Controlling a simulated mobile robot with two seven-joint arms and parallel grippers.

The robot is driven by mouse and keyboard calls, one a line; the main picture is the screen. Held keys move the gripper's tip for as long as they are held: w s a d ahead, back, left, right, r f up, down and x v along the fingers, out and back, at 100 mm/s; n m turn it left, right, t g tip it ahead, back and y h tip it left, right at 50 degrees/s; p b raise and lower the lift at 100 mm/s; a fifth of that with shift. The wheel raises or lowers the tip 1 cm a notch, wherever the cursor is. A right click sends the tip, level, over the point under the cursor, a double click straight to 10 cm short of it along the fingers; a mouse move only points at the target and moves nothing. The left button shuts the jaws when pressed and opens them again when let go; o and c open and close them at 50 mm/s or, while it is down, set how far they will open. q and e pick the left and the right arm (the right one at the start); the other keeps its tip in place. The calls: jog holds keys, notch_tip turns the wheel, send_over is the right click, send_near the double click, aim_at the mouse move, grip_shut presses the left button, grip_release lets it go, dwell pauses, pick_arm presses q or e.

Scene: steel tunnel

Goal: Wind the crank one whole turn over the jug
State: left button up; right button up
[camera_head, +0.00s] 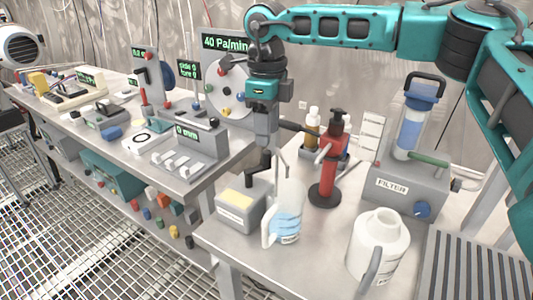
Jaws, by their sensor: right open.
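The clear jug (287,219) stands upright on the near bench with blue liquid in its lower part and a white handle at its left. The red pump-like stand (328,172) rises behind it on a round black base. A dark bar (295,126) reaches left from the stand, apparently the crank; its left end is hidden by my right gripper. A thin grey spout-like piece hangs above the jug. My right gripper (258,168) is open, pointing down at the bar's left end, above and left of the jug. I cannot tell whether it touches the bar. My left gripper is out of view.
A grey box with a yellow top (239,206) sits left of the jug. A white jug (378,246) stands at front right, and a filter unit (408,188) behind it. Bottles (313,128) stand behind the stand. The bench between the two jugs is clear.

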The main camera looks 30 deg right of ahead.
aim_at(267, 151)
notch_tip(267, 151, down, 6)
jog(key=shift+f, duration=0.2)
grip_shut()
dwell(0.5)
